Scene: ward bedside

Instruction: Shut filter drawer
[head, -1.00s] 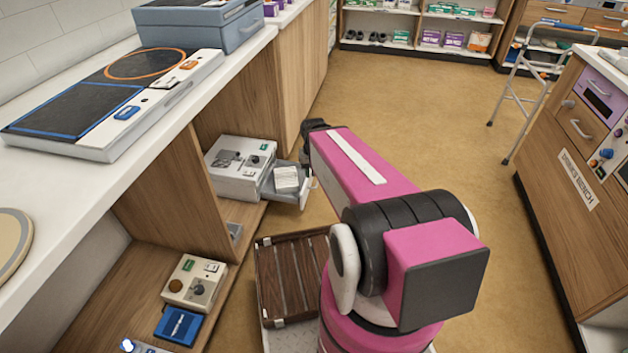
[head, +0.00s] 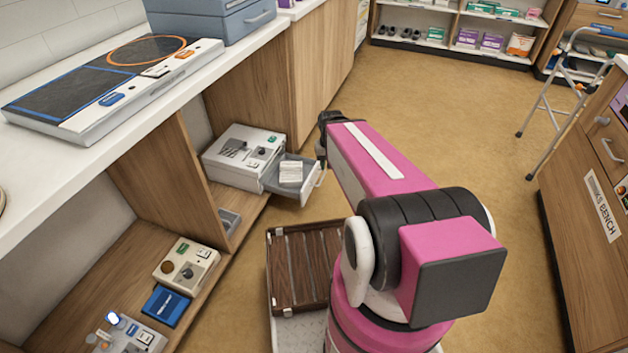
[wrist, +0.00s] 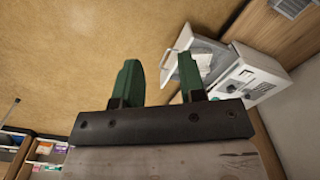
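A white device (head: 240,158) sits on the low shelf under the counter. Its grey filter drawer (head: 300,188) is pulled out to the right, with a white filter block (head: 290,172) in it and a pale handle at its front. The device (wrist: 252,80) and the open drawer (wrist: 190,50) also show at the right of the wrist view. My gripper (wrist: 158,80) has two green fingers, spread apart with nothing between them. In the wrist view the right finger overlaps the drawer; I cannot tell whether they touch. In the head view my gripper is mostly hidden by my arm, beside the drawer front.
A beige device (head: 187,262) and a blue box (head: 166,305) lie on the lower shelf. A scale-like unit (head: 120,85) and a blue case (head: 220,18) stand on the counter. A walker (head: 560,95) stands right. Brown floor is free ahead.

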